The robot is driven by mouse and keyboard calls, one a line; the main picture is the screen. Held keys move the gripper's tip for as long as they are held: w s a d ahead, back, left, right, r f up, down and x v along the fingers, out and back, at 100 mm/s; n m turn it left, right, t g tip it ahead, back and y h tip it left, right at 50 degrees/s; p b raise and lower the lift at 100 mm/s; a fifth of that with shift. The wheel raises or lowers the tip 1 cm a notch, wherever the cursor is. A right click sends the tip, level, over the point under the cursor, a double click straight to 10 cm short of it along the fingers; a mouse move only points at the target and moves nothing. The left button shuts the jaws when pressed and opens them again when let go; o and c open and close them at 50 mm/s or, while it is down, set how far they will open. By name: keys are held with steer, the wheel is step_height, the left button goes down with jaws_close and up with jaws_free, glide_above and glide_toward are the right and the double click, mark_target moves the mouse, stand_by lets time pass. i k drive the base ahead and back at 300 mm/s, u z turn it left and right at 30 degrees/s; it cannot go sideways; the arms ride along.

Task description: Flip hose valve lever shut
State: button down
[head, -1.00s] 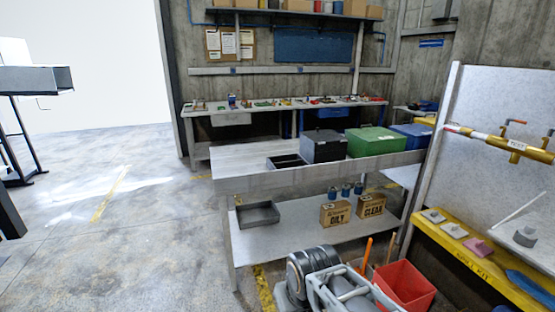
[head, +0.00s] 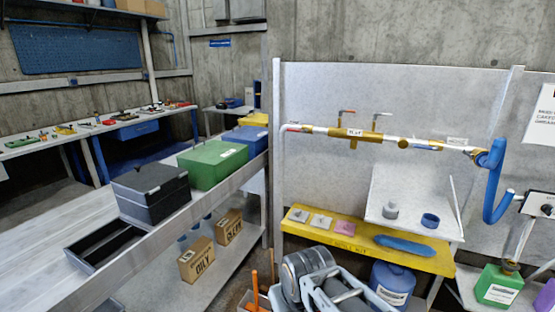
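A horizontal pipe with brass fittings (head: 403,143) runs across the pale upright panel on the right. Two small valve levers stand above it, one with a red handle (head: 347,111) and another further right (head: 382,115). A blue-handled lever (head: 428,148) lies about along the pipe, left of a small label (head: 457,141). A blue hose (head: 492,185) hangs in a bend from the pipe's right end. Which lever positions mean open or shut I cannot tell at this size. Grey parts of my arm (head: 325,283) show at the bottom; my gripper is not visible.
A yellow shelf (head: 365,250) sticks out below the pipe, with small blocks and a blue item. A blue drum (head: 392,282) stands beneath it. A workbench (head: 205,238) with a black box (head: 150,190) and green bin (head: 212,164) fills the left side.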

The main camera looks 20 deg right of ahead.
mark_target(435, 148)
steer(key=z, duration=0.9)
steer(key=i, duration=0.85)
steer(key=z, duration=0.6)
